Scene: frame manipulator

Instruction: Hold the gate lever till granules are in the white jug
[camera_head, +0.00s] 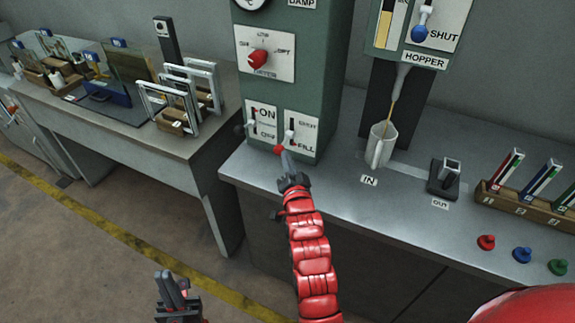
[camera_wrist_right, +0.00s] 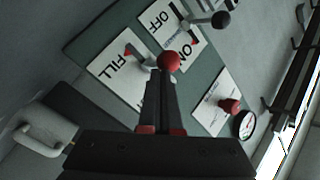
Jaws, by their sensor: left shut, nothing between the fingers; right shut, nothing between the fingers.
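The gate lever with a red ball (camera_head: 278,149) sticks out from the plate marked FILL on the green cabinet. My right gripper (camera_head: 287,162) is shut, its fingertips right at the red ball; in the right wrist view the ball (camera_wrist_right: 168,61) sits just beyond the shut fingertips (camera_wrist_right: 161,82). Nothing is between the fingers, and I cannot tell whether they touch the ball. The white jug (camera_head: 379,150) stands upright under the hopper nozzle (camera_head: 402,82). A thin yellowish stream (camera_head: 392,106) runs from the nozzle into it; its inside is hidden. My left gripper (camera_head: 172,286) is shut and empty, low over the floor.
An ON/OFF lever with a dark ball (camera_head: 240,130) is close left of the red ball. A blue-knobbed lever (camera_head: 419,33) is on the hopper panel. A dark stand (camera_head: 443,180) and a wooden rack (camera_head: 525,208) are right on the bench, its front middle clear.

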